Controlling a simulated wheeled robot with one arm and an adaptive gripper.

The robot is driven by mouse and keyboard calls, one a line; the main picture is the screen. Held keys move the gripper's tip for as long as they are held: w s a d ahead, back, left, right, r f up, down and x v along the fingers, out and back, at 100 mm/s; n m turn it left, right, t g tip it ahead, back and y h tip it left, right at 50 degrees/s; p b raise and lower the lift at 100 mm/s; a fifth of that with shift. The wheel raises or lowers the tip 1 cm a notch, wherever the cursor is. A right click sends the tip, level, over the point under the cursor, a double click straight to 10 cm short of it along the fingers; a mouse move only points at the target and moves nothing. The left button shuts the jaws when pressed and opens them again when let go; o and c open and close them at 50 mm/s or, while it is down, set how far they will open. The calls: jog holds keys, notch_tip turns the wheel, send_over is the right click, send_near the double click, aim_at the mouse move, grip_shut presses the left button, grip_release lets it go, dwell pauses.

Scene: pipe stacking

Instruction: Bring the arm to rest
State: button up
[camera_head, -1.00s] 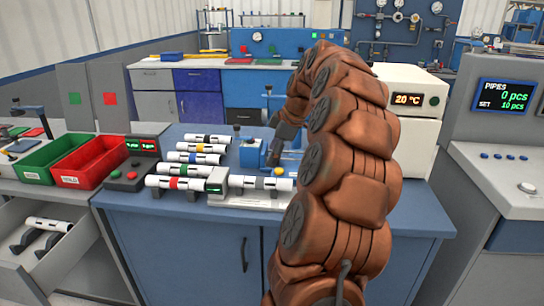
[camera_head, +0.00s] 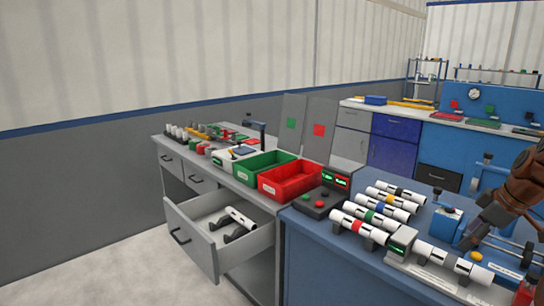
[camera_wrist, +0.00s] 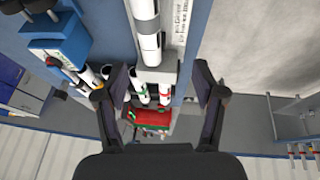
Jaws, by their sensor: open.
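My gripper (camera_wrist: 163,88) is open and empty in the wrist view, its two black fingers spread apart above the blue bench. In the head view only part of my copper-coloured arm shows at the right edge, over the bench. White pipes with coloured bands lie on the blue bench, among them a red-banded pipe (camera_head: 358,229). Another white pipe (camera_head: 455,262) lies on a grey fixture at the front; a white pipe also shows beyond the fingers in the wrist view (camera_wrist: 147,30).
A green bin (camera_head: 262,163) and a red bin (camera_head: 292,180) stand on the grey bench. Below them a drawer (camera_head: 205,235) stands open with a white pipe (camera_head: 240,217) inside. A blue clamp device (camera_head: 447,222) stands near my arm. The floor at left is clear.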

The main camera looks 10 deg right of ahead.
jog(key=s+a+f+m+g, duration=0.1)
jog(key=s+a+f+g, duration=0.1)
jog(key=a, duration=1.1)
jog(key=s+a+f+m+g, duration=0.1)
jog(key=s+a+f+g, duration=0.15)
jog(key=a, duration=1.05)
jog(key=s+a+f+m+g+h, duration=0.1)
jog(key=s+a+f+m, duration=0.3)
jog(key=s, duration=0.7)
jog(key=s+a+f+m+g, duration=0.15)
jog(key=s+a+f, duration=0.4)
jog(key=s, duration=0.65)
jog(key=s+p+v, duration=0.2)
jog(key=p+v, duration=1.2)
jog(key=v, duration=0.2)
jog(key=shift+a+r+t, duration=0.35)
jog(key=shift+a+t, duration=0.05)
jog(key=shift+a, duration=0.15)
jog(key=shift+s, duration=0.15)
jog(key=shift+c, duration=0.2)
